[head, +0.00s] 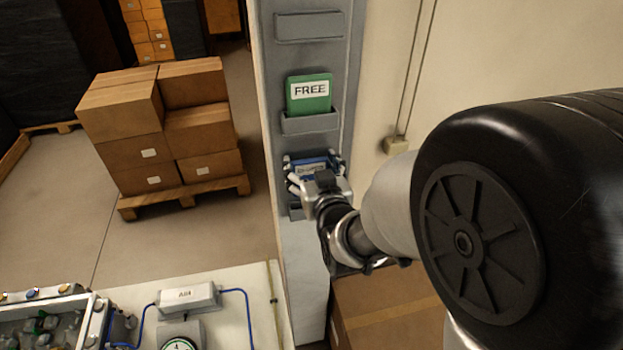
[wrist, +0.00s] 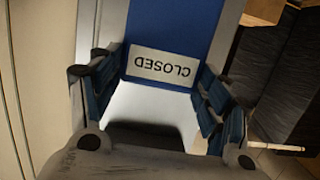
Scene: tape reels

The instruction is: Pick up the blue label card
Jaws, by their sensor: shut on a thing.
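The blue label card (head: 318,160) is in front of the grey post in the head view, below a green card. In the wrist view the blue card (wrist: 175,35) shows a white panel reading CLOSED, upside down. My gripper (head: 317,172) is at the card, with its fingers on either side of it. In the wrist view the fingers of my gripper (wrist: 155,78) flank the card's edges and are shut on it. My gripper hides part of the card and most of the holder (head: 296,212) below, so I cannot tell whether the card still touches it.
A green FREE card (head: 309,95) sits in a grey pocket (head: 310,123) just above. An empty-looking pocket (head: 308,26) is higher up. Stacked cartons (head: 130,160) stand on a pallet at left. A bench (head: 240,300) is at lower left, and a large carton (head: 385,315) is below my arm.

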